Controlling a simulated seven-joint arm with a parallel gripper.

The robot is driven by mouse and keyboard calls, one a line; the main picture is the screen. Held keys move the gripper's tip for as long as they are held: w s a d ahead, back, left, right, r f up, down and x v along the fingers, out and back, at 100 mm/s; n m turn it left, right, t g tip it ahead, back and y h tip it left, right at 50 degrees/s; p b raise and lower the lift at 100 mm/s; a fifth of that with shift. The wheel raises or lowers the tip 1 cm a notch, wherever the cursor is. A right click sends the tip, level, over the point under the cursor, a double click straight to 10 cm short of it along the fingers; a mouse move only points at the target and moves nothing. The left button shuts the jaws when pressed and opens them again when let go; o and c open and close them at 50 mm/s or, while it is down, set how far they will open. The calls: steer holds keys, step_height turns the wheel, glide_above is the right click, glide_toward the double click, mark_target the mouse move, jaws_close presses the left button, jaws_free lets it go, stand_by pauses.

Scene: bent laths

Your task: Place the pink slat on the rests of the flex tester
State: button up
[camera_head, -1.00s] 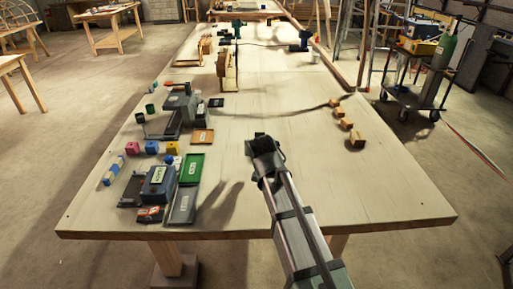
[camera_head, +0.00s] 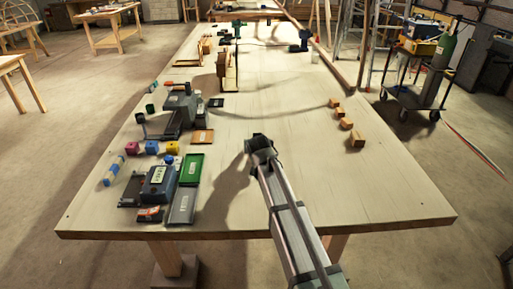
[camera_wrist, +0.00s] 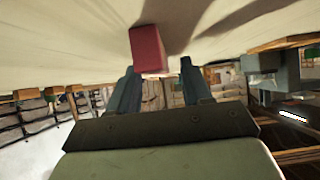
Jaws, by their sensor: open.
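My gripper (camera_wrist: 158,66) is open in the wrist view, which shows the bench upside down. A pinkish-red block-like piece (camera_wrist: 148,47) lies just beyond the gap between the fingertips, apart from both. I cannot tell whether it is the pink slat. In the head view my gripper (camera_head: 260,142) is low over the middle of the bench, and no such piece shows beside it; my gripper may hide it. A grey machine with an upright body (camera_head: 181,103) stands to the left, possibly the flex tester. Its rests are too small to make out.
A blue-grey labelled box (camera_head: 160,183), a green tray (camera_head: 191,168) and a grey tray (camera_head: 183,206) lie at the front left. A pink cube (camera_head: 152,147) stands behind them. Several wooden blocks (camera_head: 346,124) line the right. The bench (camera_head: 370,190) is clear at front right.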

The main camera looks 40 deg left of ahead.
steer(key=shift+w+a+f, duration=0.25)
steer(key=shift+w, duration=0.05)
steer(key=shift+c, duration=0.3)
jaws_close()
steer(key=shift+r, duration=0.15)
